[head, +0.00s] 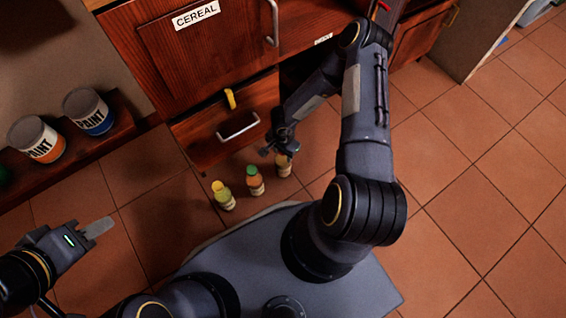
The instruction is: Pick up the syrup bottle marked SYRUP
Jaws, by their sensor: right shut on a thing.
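Three small bottles stand in a row between the cabinet and my base: a yellow-capped bottle (223,196), a green-capped orange bottle (255,181) and a tan bottle (284,167) with its top hidden by my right gripper. Their labels are too small to read, so I cannot tell from lettering which is SYRUP. My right gripper (283,150) is shut on the top of the tan bottle, which looks upright. My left gripper (98,228) is at the far left, empty, away from the bottles, with its fingers seen edge-on.
A wooden cabinet door marked CEREAL (196,14) is above a drawer (238,124) with a yellow item (230,98) at it. Paint cans (36,139) and (88,112) stand on a shelf at left. Tiled floor (480,180) is clear at right.

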